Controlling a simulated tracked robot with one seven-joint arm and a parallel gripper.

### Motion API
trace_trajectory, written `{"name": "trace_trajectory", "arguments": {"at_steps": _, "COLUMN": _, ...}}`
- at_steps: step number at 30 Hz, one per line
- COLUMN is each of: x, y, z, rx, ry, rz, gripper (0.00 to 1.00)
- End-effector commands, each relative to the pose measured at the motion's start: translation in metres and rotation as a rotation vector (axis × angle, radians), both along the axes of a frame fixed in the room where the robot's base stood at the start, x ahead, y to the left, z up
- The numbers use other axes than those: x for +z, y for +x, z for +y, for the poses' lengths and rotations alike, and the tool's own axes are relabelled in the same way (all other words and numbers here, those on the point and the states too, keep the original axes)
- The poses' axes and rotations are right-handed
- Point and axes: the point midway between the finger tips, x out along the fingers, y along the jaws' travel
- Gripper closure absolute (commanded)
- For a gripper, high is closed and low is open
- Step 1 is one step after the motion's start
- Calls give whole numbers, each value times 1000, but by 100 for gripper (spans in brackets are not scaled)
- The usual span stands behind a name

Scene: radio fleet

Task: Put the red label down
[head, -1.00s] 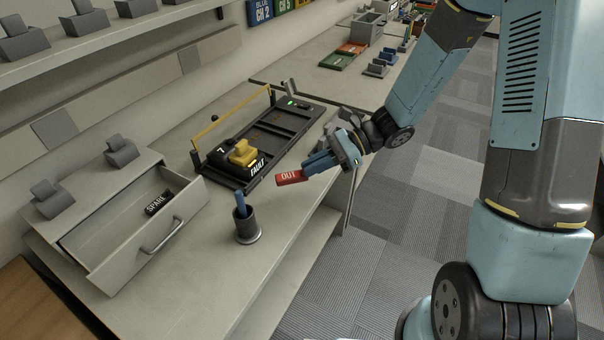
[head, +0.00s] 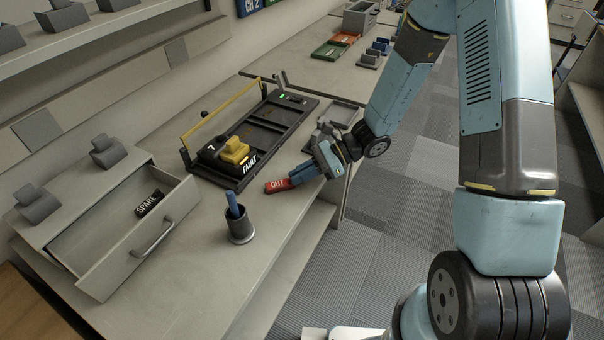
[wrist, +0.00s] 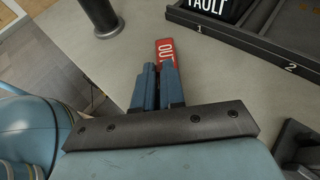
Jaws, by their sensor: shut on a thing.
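The red label (head: 277,186) carries white letters, of which "OUT" shows in the head view. My gripper (head: 292,181) is shut on its right end, low over the grey worktop (head: 205,278). The label looks on or very close to the worktop; I cannot tell whether it touches. In the wrist view the label (wrist: 165,50) sticks out beyond the blue fingertips (wrist: 158,72), which hide its near end.
A black slotted tray (head: 280,125) with a yellow-topped black radio (head: 233,151) marked "FAULT" stands behind the label. A dark cup (head: 240,228) holding a blue item stands in front. An open drawer (head: 120,262) with a "SPARE" label (head: 149,202) is at left.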

Motion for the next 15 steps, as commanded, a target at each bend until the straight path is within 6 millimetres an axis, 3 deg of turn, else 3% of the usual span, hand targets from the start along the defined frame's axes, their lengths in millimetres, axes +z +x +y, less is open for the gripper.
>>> {"name": "trace_trajectory", "arguments": {"at_steps": 7, "x": -2, "y": 0, "z": 0, "rx": 1, "ry": -1, "rz": 1, "gripper": 100}}
{"name": "trace_trajectory", "arguments": {"at_steps": 8, "x": -2, "y": 0, "z": 0, "rx": 1, "ry": 0, "rz": 0, "gripper": 88}}
{"name": "trace_trajectory", "arguments": {"at_steps": 15, "x": -1, "y": 0, "z": 0, "rx": 0, "ry": 0, "rz": 0, "gripper": 65}}
